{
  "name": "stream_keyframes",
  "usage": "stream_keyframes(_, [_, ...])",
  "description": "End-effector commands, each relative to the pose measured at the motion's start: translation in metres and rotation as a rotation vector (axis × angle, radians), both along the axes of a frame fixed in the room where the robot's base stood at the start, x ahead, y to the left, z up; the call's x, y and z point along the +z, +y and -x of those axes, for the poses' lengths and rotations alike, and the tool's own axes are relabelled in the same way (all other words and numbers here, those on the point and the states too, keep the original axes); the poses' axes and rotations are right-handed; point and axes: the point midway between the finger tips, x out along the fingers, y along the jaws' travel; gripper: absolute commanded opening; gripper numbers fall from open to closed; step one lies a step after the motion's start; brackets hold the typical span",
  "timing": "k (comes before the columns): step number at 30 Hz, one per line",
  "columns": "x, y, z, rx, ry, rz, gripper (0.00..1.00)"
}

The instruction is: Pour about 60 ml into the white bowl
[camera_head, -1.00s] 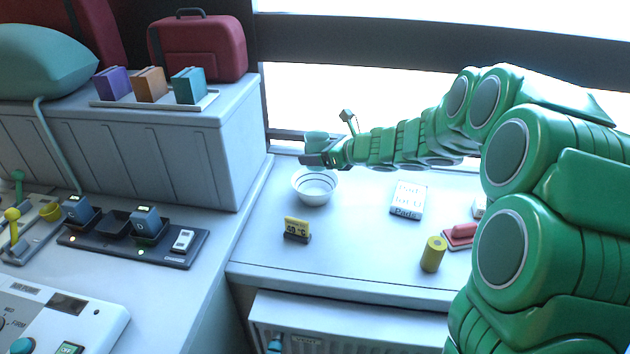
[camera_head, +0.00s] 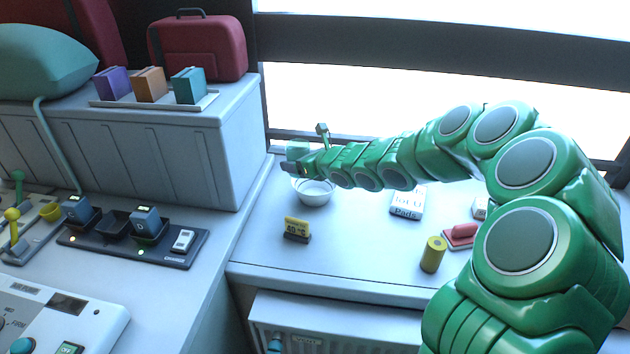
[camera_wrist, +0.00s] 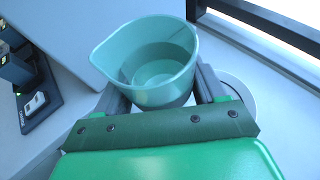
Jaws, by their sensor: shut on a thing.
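The white bowl (camera_head: 314,193) stands on the counter under the end of my arm. In the wrist view only part of its rim (camera_wrist: 243,92) shows, to the right of and behind my gripper. My gripper (camera_head: 291,168) is shut on a teal pouring cup (camera_head: 298,150), held above the counter at the bowl's upper left. In the wrist view the cup (camera_wrist: 150,60) sits between the two fingers, with its spout toward the left. Liquid seems to lie inside it. No stream is visible. My arm hides part of the bowl.
A yellow 40 °C sign (camera_head: 297,229), a pads box (camera_head: 407,203), a yellow cylinder (camera_head: 433,254) and a red-handled item (camera_head: 460,236) stand on the counter. A black charger rack (camera_head: 130,238) is at the left. The counter's front middle is clear.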

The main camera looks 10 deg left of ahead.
Motion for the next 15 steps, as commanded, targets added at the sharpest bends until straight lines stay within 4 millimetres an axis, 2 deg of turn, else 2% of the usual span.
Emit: stream_keyframes(15, [-0.030, 0.024, 0.011, -0.046, 0.003, 0.000, 0.35])
